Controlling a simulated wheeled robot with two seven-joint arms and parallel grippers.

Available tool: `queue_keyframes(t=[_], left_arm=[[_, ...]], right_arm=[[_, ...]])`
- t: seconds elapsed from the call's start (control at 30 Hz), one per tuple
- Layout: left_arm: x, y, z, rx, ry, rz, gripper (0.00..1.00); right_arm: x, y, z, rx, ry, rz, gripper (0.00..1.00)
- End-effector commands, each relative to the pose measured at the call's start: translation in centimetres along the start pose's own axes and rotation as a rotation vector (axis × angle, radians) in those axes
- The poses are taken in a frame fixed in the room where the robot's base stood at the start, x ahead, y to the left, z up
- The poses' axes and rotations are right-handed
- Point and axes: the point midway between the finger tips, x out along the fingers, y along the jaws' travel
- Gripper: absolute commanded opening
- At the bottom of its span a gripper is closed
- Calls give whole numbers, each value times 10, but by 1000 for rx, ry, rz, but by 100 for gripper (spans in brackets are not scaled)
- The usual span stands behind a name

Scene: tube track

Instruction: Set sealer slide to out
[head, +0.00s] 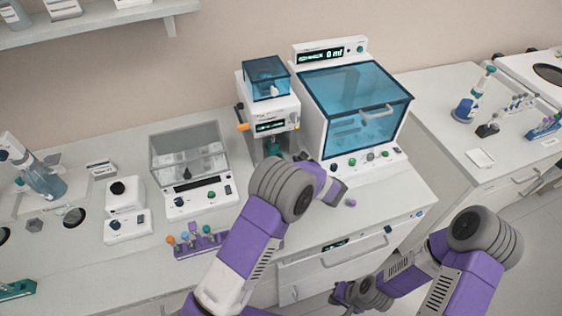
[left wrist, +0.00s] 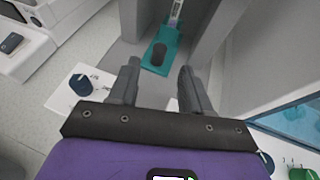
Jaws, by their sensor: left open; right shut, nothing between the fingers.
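The sealer is a white upright machine (head: 285,112) with a blue clear top, left of the blue-lidded unit in the head view. In the left wrist view a teal slide (left wrist: 147,67) with a dark pad (left wrist: 159,52) lies at the foot of grey walls. A small tube (left wrist: 175,12) stands behind it. My left gripper (left wrist: 160,88) is open and empty, with the slide just ahead of its fingers; no contact shows. In the head view my left wrist hides most of that hand. My right gripper (head: 350,293) is shut and empty, low in front of the bench.
A blue-lidded unit (head: 352,105) stands right of the sealer. A clear-covered device (head: 190,160) stands to its left. A purple rack (head: 200,243) with several tubes is near the front edge. A small purple piece (head: 351,203) lies on the bench.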

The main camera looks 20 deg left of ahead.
Motion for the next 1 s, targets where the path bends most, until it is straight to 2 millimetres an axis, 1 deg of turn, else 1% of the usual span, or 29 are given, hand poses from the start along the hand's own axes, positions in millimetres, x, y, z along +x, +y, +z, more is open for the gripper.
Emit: queue_keyframes(t=[0.2,0.3,0.4,0.53,0.77,0.8,0.97,1.0], left_arm=[[35,1,1,0,0,4,48],[50,1,0,0,1,3,48],[60,1,1,0,0,2,48],[67,1,1,1,0,1,48],[68,0,1,2,0,0,48],[68,1,1,1,0,0,47],[68,1,1,1,0,1,22],[68,1,1,1,0,1,16]], right_arm=[[-2,-1,0,-1,1,0,0],[-2,-1,0,-1,1,0,0],[-2,-1,0,0,1,0,0],[-2,-1,0,0,1,0,0],[-1,-1,0,0,1,0,0],[-1,-1,0,0,1,0,0],[-1,-1,0,0,1,0,0],[-1,-1,0,0,1,0,0]])
